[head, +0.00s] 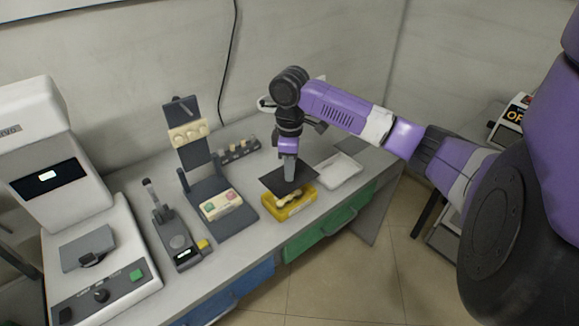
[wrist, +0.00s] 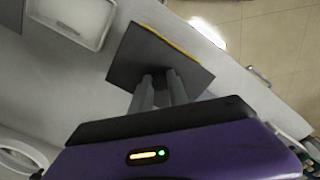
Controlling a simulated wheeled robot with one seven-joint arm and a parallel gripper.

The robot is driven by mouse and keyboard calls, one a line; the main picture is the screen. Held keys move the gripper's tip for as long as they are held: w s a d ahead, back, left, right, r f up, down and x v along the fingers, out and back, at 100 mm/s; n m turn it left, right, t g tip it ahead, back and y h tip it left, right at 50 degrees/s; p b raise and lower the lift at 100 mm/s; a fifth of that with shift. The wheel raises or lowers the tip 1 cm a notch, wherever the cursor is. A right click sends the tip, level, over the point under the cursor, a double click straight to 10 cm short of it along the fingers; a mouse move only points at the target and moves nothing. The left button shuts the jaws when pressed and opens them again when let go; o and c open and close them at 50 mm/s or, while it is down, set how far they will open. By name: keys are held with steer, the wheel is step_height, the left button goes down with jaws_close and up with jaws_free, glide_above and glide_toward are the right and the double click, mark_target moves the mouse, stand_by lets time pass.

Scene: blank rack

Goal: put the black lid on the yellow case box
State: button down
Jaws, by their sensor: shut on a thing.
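My gripper (head: 289,172) points down and is shut on the black lid (head: 275,184), a flat dark square plate. The lid is above and slightly behind the yellow case box (head: 296,208), whose open top with pale round things inside still shows at the front. In the wrist view the lid (wrist: 148,62) spreads out beyond my fingertips (wrist: 160,80). There only a thin yellow strip of the box (wrist: 168,38) shows along the lid's edge; the lid hides the rest. I cannot tell whether the lid touches the box.
A white tray (head: 338,182) lies right of the box. A dark press-like stand with a button panel (head: 221,205) is on the left, with a small gauge device (head: 177,244) and a large white machine (head: 97,270) further left. The table's front edge is close to the box.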

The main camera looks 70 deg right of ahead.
steer(key=shift+f+b, duration=1.2)
steer(key=shift+f, duration=1.3)
steer(key=shift+p, duration=0.8)
steer(key=shift+f+b, duration=0.4)
steer(key=shift+f, duration=0.4)
steer(key=c, duration=1.2)
jaws_free()
steer(key=shift+r, duration=3.9)
